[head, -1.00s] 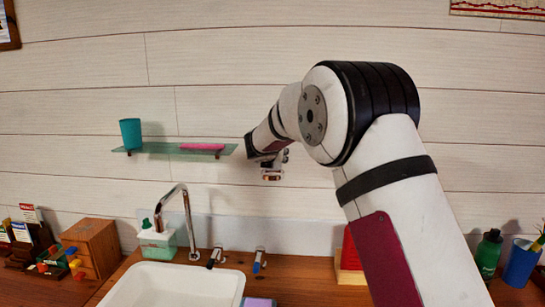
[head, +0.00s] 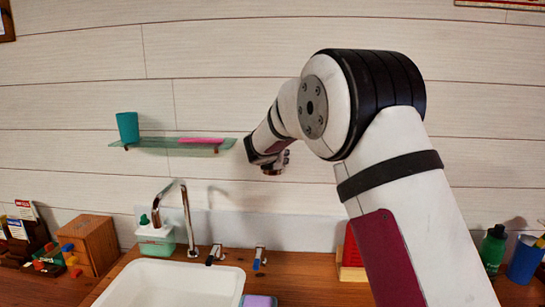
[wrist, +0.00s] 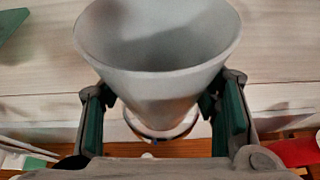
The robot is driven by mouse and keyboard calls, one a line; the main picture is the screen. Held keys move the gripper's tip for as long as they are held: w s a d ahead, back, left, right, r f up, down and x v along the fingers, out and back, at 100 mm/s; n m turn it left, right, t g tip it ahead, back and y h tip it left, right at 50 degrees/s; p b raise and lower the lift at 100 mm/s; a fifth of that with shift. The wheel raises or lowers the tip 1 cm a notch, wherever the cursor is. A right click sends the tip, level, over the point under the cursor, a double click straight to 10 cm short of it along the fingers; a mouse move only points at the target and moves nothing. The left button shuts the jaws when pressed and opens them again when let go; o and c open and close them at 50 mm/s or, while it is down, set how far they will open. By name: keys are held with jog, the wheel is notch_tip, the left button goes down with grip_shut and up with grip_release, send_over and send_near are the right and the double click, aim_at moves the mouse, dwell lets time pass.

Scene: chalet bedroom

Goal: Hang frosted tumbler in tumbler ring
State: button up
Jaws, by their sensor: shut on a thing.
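The frosted tumbler (wrist: 158,60) is a pale grey, translucent, tapering cup. In the wrist view its wide open mouth faces the camera and its narrow end points away. My gripper (wrist: 166,108) is shut on it, with a dark green-padded finger on each side. A thin metallic ring (wrist: 160,134) shows at the tumbler's narrow end; I cannot tell whether the tumbler is inside it or only in front of it. In the head view my gripper (head: 273,161) is small and close to the wall, right of the shelf, and the tumbler cannot be made out.
A green glass shelf (head: 160,146) holds a teal cup (head: 128,127) and a pink item (head: 201,140). Below are a sink (head: 172,281), a tap (head: 187,215) and a soap dispenser (head: 155,238). A red box (head: 352,252) stands right on the counter.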

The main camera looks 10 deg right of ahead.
jog(key=shift+f, duration=0.1)
jog(key=o, duration=1.4)
jog(key=v, duration=1.2)
jog(key=shift+f, duration=0.1)
